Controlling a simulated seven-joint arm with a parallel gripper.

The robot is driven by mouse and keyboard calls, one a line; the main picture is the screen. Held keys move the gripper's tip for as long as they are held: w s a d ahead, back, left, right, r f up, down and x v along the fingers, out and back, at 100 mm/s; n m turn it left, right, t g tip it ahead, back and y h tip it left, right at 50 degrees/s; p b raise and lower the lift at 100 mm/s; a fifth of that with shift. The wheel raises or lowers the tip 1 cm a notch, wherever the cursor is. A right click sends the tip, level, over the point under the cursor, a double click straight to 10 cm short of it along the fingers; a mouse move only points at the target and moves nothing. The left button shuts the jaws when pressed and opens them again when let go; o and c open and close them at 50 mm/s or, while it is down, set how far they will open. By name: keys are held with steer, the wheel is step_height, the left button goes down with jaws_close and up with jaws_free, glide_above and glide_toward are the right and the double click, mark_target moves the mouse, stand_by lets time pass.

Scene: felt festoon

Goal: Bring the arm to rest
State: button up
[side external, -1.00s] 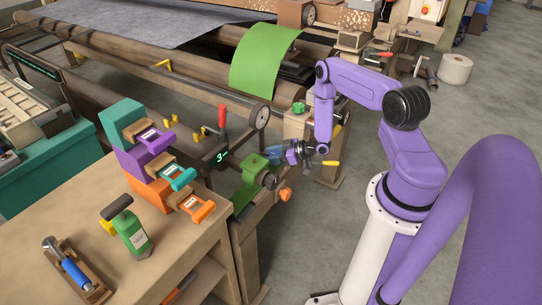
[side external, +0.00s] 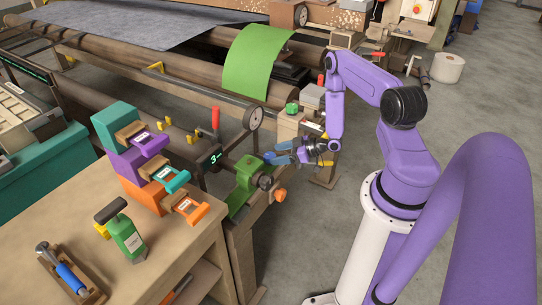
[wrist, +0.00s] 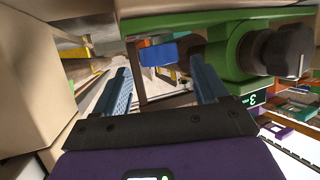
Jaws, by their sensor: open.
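My gripper (side external: 276,159) is open, at the end of my purple arm, just right of the green clamp-like device (side external: 246,176) in the side view. In the wrist view the two blue fingers of my gripper (wrist: 160,85) stand apart with nothing held between them. The green device (wrist: 236,52) with its dark knob (wrist: 282,50) is close by on the right there. Whether a finger touches it, I cannot tell.
A wooden bench (side external: 165,245) with stacked coloured bins (side external: 137,160) is at left. Open floor (side external: 300,250) lies in front.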

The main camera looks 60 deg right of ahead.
steer(key=shift+v, duration=0.75)
